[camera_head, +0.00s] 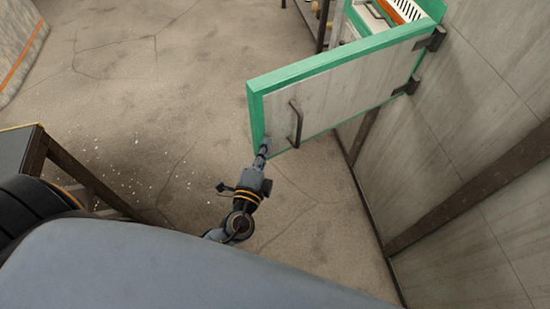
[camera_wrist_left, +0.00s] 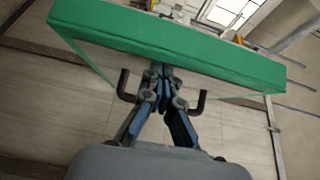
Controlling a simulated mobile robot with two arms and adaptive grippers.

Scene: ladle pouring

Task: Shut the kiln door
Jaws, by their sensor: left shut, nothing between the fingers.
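The kiln door (camera_head: 345,98) is a grey panel with a green edge, standing wide open on dark hinges at the right wall. Its dark handle (camera_head: 296,124) is on the face toward me. My left gripper (camera_head: 265,147) is shut and empty, with its tips at the lower free corner of the door, left of the handle. In the left wrist view the shut fingers (camera_wrist_left: 160,72) are at the door's green edge (camera_wrist_left: 170,45), in front of the handle (camera_wrist_left: 125,86). I cannot tell whether they touch the door. My right gripper is not in view.
The kiln opening with pale and orange parts (camera_head: 400,12) shows behind the hinges. A grey wall (camera_head: 480,110) with brown beams runs along the right. A dark-topped table (camera_head: 18,150) stands at the left. The concrete floor between is clear.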

